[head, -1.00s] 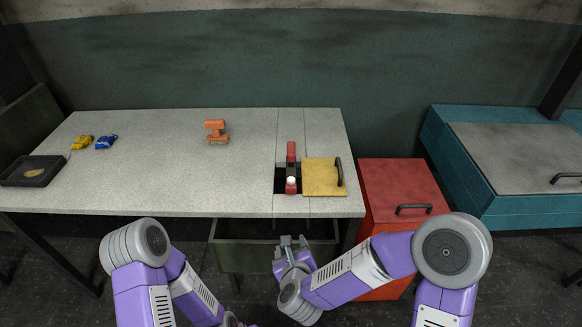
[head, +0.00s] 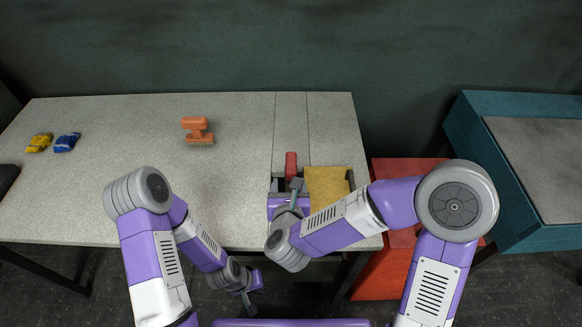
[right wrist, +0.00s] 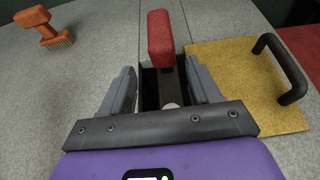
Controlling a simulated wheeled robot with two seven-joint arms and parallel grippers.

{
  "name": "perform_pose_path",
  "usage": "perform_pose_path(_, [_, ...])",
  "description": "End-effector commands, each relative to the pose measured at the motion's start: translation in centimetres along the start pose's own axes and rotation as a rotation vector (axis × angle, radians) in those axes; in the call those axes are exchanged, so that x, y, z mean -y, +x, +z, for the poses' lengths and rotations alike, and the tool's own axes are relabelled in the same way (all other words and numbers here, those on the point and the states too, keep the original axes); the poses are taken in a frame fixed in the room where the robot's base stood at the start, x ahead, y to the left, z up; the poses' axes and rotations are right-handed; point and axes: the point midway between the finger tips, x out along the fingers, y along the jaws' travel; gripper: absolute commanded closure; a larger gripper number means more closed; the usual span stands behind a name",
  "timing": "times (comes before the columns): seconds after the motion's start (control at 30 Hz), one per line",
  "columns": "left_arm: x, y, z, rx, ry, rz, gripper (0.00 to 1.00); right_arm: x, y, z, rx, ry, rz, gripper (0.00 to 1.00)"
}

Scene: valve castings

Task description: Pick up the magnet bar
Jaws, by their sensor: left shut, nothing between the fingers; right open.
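The magnet bar appears to be the red-ended bar (head: 291,165) in the dark slot of the table. In the right wrist view its red block (right wrist: 160,40) lies ahead, with a dark shaft running back between my fingers. My right gripper (head: 296,187) is open over the slot, one finger on each side of the shaft; I cannot tell whether either touches it. In the right wrist view the open fingers (right wrist: 160,88) show. The bar's near end is hidden by my gripper. My left gripper (head: 250,306) is shut and empty, low in front of the table.
A yellow plate (head: 325,184) with a black handle lies right of the slot. An orange brush (head: 197,130) stands farther back; blue (head: 67,142) and yellow (head: 39,143) items lie left. A red bin (head: 385,275) and teal cabinet (head: 472,135) stand right. The table's middle is clear.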

Motion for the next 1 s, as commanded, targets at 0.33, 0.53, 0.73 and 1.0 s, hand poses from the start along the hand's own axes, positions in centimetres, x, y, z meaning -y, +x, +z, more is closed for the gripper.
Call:
perform_pose_path(0.33, [0.1, 0.3, 0.0, 0.0, -0.001, 0.0, 1.0, 0.5, 4.3, 0.6, -0.002, 0.003, -0.005, 0.38])
perform_pose_path(0.53, [0.2, 0.5, -0.1, -0.001, 0.0, 0.0, 1.0, 0.6, 6.9, 0.8, -0.002, 0.002, -0.003, 0.38])
perform_pose_path(0.73, [0.2, 0.5, -0.1, -0.001, 0.0, 0.0, 1.0, 0.6, 7.3, 0.9, -0.001, 0.0, -0.002, 0.38])
perform_pose_path(1.0, [0.2, 0.5, -0.1, -0.001, 0.0, 0.0, 1.0, 0.6, 7.2, 0.9, -0.001, 0.0, -0.002, 0.66])
